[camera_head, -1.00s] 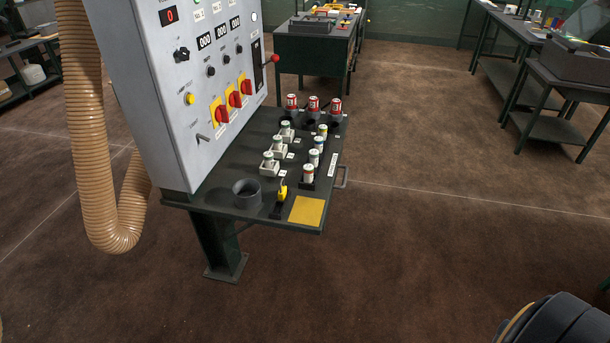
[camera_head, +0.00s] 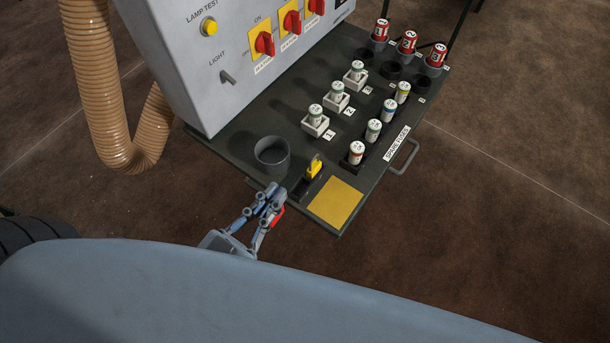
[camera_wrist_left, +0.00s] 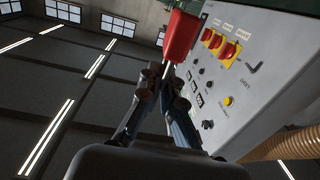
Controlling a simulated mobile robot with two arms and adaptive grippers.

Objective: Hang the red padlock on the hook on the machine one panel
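My left gripper (camera_head: 268,200) is just off the near left edge of the machine's dark shelf, close to a round black cup. Its fingers are closed on the red padlock (camera_head: 278,215), mostly hidden behind them. In the left wrist view the padlock (camera_wrist_left: 181,36) hangs beyond the fingertips (camera_wrist_left: 164,88), with its thin metal shackle between them. I cannot clearly make out a hook. My right gripper is not in view.
The shelf (camera_head: 235,148) holds a black cup (camera_head: 272,155), a yellow-handled item (camera_head: 314,168), a yellow square (camera_head: 335,202), several white fuses (camera_head: 373,130) and red-capped plugs (camera_head: 407,43). A ribbed hose (camera_head: 95,75) hangs left of the panel. Floor right of the shelf is clear.

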